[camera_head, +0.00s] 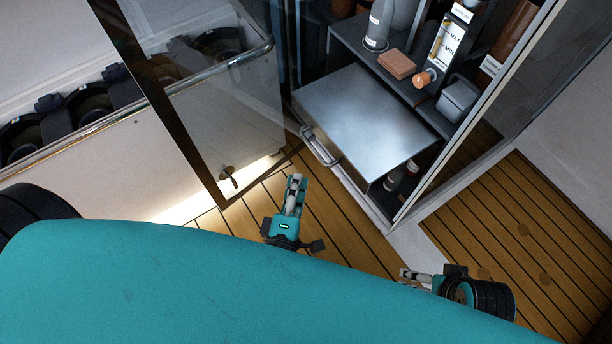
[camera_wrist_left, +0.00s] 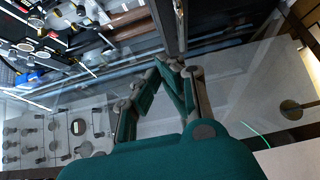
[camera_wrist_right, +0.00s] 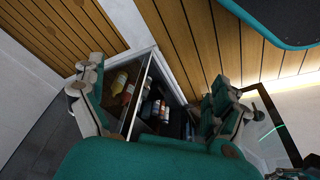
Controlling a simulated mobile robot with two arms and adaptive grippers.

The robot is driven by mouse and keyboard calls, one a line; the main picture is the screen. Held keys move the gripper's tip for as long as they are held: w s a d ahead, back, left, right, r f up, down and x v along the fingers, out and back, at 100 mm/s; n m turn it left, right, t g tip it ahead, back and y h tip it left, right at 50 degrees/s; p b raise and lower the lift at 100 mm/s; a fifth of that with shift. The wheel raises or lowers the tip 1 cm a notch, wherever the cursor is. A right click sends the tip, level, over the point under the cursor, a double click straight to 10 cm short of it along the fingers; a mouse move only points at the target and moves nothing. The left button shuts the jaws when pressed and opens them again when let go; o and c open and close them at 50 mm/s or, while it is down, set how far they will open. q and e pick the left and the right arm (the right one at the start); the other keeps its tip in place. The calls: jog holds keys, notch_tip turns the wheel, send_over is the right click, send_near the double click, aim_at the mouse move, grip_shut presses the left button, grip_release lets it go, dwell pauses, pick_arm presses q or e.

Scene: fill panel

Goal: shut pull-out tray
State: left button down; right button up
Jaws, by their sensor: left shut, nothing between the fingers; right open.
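The pull-out tray (camera_head: 362,112) is a flat grey metal surface low in an open cabinet. A bar handle (camera_head: 320,147) shows along its front left edge. How far the tray stands out is hard to tell. My left gripper (camera_head: 296,182) is shut and empty, in front of the handle and apart from it. Its closed fingertips also show in the left wrist view (camera_wrist_left: 175,66). My right gripper (camera_head: 412,276) is open and empty, lower right, away from the tray. In the right wrist view, its spread fingers (camera_wrist_right: 155,85) frame the cabinet with bottles; neither touches anything visible.
A glass door (camera_head: 195,100) with a dark frame stands open left of the tray. A shelf above holds a brown block (camera_head: 397,64), a grey bottle (camera_head: 378,27) and a white box (camera_head: 449,40). Bottles (camera_head: 393,180) stand below the tray. The plank floor (camera_head: 510,225) is clear.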

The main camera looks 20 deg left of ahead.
aim_at(318, 153)
pick_arm(q)
jog(key=shift+w+d+b, duration=0.15)
jog(key=shift+w+d, duration=0.1)
jog(key=shift+w, duration=1.65)
jog(key=shift+w+d+b, duration=0.1)
jog(key=shift+w+d, duration=0.15)
jog(key=shift+w, duration=1.65)
jog(key=shift+w+d+b, duration=0.15)
jog(key=shift+w+d, duration=0.1)
jog(key=shift+w, duration=1.65)
pick_arm(e)
jog(key=shift+v, duration=1.5)
